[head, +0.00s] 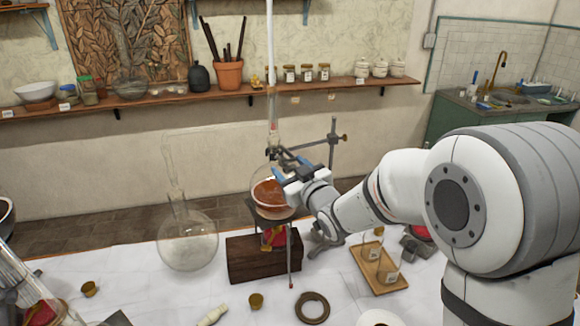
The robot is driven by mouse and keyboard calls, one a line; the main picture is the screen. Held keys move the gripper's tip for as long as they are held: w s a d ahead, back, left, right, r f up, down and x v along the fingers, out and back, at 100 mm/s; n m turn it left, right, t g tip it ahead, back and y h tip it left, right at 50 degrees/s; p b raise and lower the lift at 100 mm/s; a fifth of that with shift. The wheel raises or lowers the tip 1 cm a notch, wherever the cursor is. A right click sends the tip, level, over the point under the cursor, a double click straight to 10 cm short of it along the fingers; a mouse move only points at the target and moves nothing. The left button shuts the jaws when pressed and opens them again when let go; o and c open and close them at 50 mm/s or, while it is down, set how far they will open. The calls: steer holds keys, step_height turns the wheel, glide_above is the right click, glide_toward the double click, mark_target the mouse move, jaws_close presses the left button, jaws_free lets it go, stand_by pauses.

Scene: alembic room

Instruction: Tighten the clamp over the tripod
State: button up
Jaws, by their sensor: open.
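A tripod (290,252) stands around a dark wooden block (250,262) on the white-covered table. A round flask of orange-brown liquid (268,198) sits on top of it, with a tall glass tube (271,60) rising above. The clamp (287,157) is at the flask's neck, joined to a metal stand (333,150) behind. My gripper (279,174) is open, just below and in front of the clamp, close to the flask. Its fingers partly cover the flask and neck. I cannot tell whether they touch the clamp.
A large clear flask (188,240) stands left of the block. A wooden tray (380,271) with small glasses is at the right. A dark ring (312,307), a small brown cup (256,301) and a white bottle (212,315) lie in front. A shelf (210,97) runs along the wall.

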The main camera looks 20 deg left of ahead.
steer(key=shift+c, duration=0.4)
steer(key=c, duration=0.9)
steer(key=shift+f+m+b, duration=0.2)
steer(key=shift+m+b, duration=0.1)
steer(key=shift+b, duration=0.7)
steer(key=shift+r+m+b, duration=0.2)
steer(key=shift+m+b, duration=0.6)
steer(key=shift+b, duration=0.05)
steer(key=o, duration=1)
